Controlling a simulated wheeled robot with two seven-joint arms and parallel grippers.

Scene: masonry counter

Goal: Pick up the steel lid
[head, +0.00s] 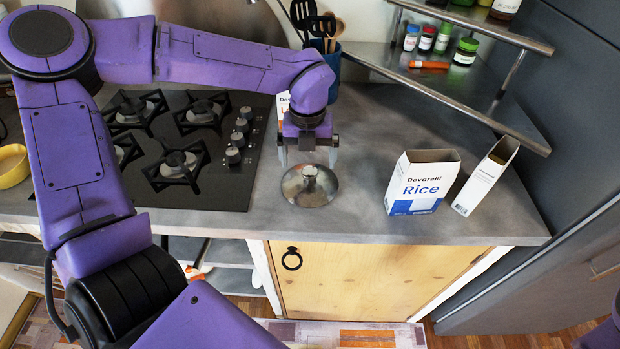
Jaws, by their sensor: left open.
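The steel lid (310,190) is a round, shiny disc with a small knob on top. It lies on the grey counter to the right of the stove, near the counter's front edge. My left gripper (308,160) points down from above, just over the lid's knob. Its two fingers are spread apart, one to each side, with nothing between them. The fingertips look slightly above or behind the knob; I cannot tell the exact gap. My right gripper is not in view.
A black gas stove (185,145) fills the counter's left. A rice box (421,183) and a narrower white box (487,176) stand to the right. A blue utensil holder (328,62) stands behind. A corner shelf (480,33) holds jars. Counter between lid and rice box is clear.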

